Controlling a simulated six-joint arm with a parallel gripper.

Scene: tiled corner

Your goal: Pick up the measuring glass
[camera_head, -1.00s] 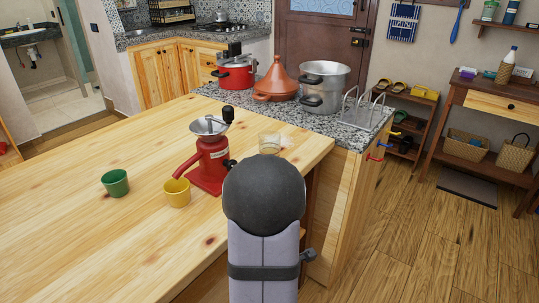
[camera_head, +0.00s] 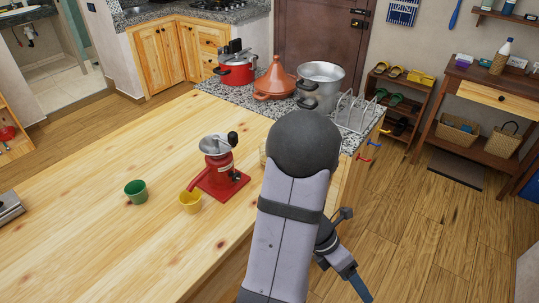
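The measuring glass (camera_head: 262,153) is a clear, pale vessel standing on the wooden table near its far right end, just behind the red grinder. Only a thin left part of it shows; my arm hides the rest. My arm rises in the right middle of the view, with its dark rounded joint beside and in front of the glass. A thinner part of my arm runs down to the right beyond the table's edge. My gripper's fingertips do not show, so I cannot see their state.
A red grinder (camera_head: 218,172), a yellow cup (camera_head: 190,203) and a green cup (camera_head: 136,192) stand on the wooden table (camera_head: 80,220). Behind, a granite counter holds a red pot (camera_head: 236,72), a clay tagine (camera_head: 275,80), a steel pot (camera_head: 320,85) and a wire rack (camera_head: 354,113).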

